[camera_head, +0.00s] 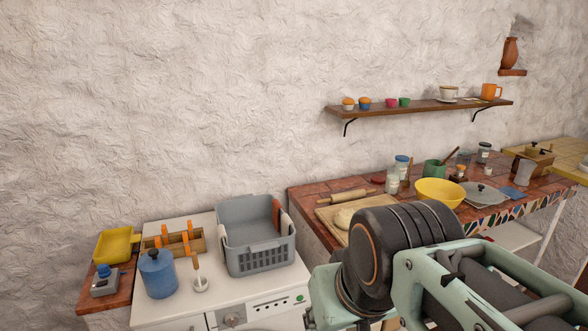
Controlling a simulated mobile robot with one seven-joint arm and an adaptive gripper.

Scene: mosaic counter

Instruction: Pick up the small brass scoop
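I cannot pick out a small brass scoop for certain in the head view. A slim brownish upright thing (408,173) stands beside the glass jars on the tiled counter (307,195), but it is too small to tell what it is. My arm fills the lower right and hides part of that counter and the floor in front. My gripper's fingers do not show.
A yellow bowl (440,191), green mug (434,170), rolling pin (344,197) and board with dough (325,213) crowd the counter. A grey basket (258,258) and blue canister (157,275) stand on a white appliance (186,312). A shelf (425,109) hangs above.

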